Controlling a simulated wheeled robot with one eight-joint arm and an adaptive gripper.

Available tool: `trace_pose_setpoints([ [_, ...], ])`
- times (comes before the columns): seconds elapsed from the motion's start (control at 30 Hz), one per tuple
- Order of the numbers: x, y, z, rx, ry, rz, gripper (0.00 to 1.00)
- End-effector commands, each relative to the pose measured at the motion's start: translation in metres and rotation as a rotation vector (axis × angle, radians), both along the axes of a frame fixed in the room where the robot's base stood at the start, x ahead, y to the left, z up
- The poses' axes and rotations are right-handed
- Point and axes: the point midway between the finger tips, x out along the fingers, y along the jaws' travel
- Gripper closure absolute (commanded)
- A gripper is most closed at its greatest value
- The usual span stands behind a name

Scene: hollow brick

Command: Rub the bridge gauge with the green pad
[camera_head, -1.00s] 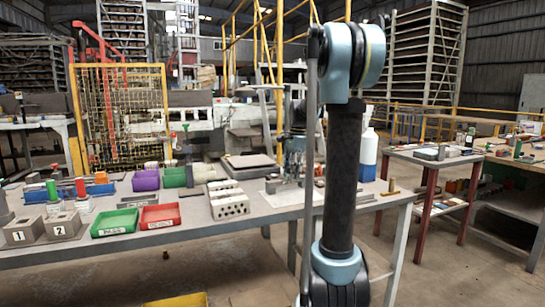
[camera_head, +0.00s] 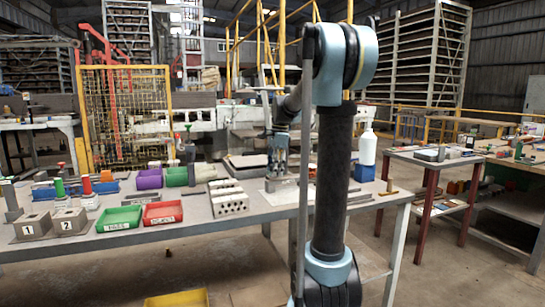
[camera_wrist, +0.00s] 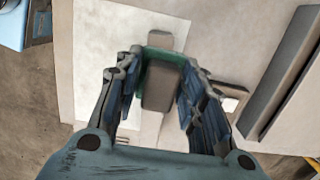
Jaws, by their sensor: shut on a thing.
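My gripper (camera_wrist: 156,72) is over a white sheet on the bench. In the wrist view its two fingers are closed about a green pad (camera_wrist: 162,57) with a grey-brown block (camera_wrist: 158,88) on it. A grey piece (camera_wrist: 159,41) shows just beyond the pad on the sheet; it may be part of the bridge gauge, the rest being covered. I cannot tell whether the pad touches it. In the head view my gripper (camera_head: 279,165) points down at the sheet, and the pad is too small to make out.
Red (camera_head: 162,213) and green (camera_head: 118,219) trays lie further left. In the wrist view a long dark bar (camera_wrist: 281,75) lies to the right.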

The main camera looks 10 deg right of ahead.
Motion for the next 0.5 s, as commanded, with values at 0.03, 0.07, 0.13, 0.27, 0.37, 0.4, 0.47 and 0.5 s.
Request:
trace_pose_setpoints([
  [0.03,-0.001,0.000,0.007,0.000,0.000,0.000,0.85],
  [0.07,-0.001,0.000,0.009,0.000,0.000,0.000,0.85],
  [0.13,-0.001,-0.001,0.015,0.000,0.000,-0.001,0.85],
  [0.27,0.000,-0.001,0.027,0.000,0.000,-0.002,0.85],
  [0.37,0.000,-0.002,0.036,0.000,0.000,-0.003,0.85],
  [0.4,0.000,-0.003,0.040,0.000,0.000,-0.003,0.85],
  [0.47,0.000,-0.004,0.045,0.000,0.000,-0.004,0.85],
  [0.5,0.000,-0.004,0.048,0.000,0.001,-0.005,0.85],
])
